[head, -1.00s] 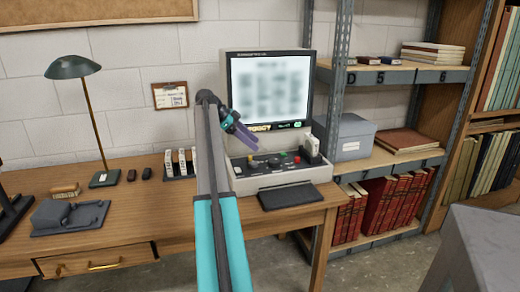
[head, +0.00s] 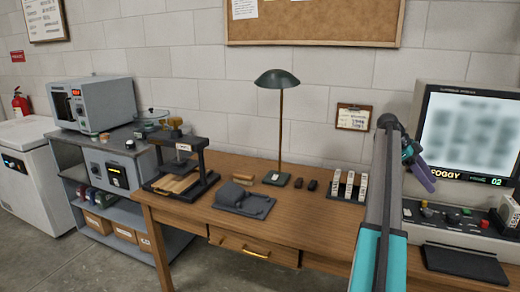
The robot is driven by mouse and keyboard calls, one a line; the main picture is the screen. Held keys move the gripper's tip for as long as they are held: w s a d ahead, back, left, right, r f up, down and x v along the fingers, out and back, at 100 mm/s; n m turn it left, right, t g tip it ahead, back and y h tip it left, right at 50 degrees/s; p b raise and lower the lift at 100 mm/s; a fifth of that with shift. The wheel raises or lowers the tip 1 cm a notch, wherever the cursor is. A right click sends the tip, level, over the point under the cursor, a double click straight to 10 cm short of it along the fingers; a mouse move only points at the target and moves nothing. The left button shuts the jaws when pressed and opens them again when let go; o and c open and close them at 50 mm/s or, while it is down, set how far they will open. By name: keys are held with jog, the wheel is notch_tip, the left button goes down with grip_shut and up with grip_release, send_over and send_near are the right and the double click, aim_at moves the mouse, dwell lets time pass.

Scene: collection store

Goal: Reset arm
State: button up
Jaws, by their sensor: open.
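My arm rises from the bottom right of the head view and ends in my gripper (head: 420,174), a teal part with purple fingers. The gripper is in front of the left side of the microfilm-style reader (head: 418,112), above its control panel. It holds nothing that I can see and appears apart from the reader. The gap between the fingers is hard to make out at this angle. The reader's screen (head: 470,135) is blurred, with "FOGGY" and "02" below it.
A grey shelf unit (head: 140,215) and white chest (head: 30,170) stand left. Floor shows at the lower left.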

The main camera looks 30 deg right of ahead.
notch_tip(320, 180, up, 21)
jog(key=p, duration=2.1)
jog(key=shift+r+p, duration=0.45)
jog(key=shift+r, duration=0.05)
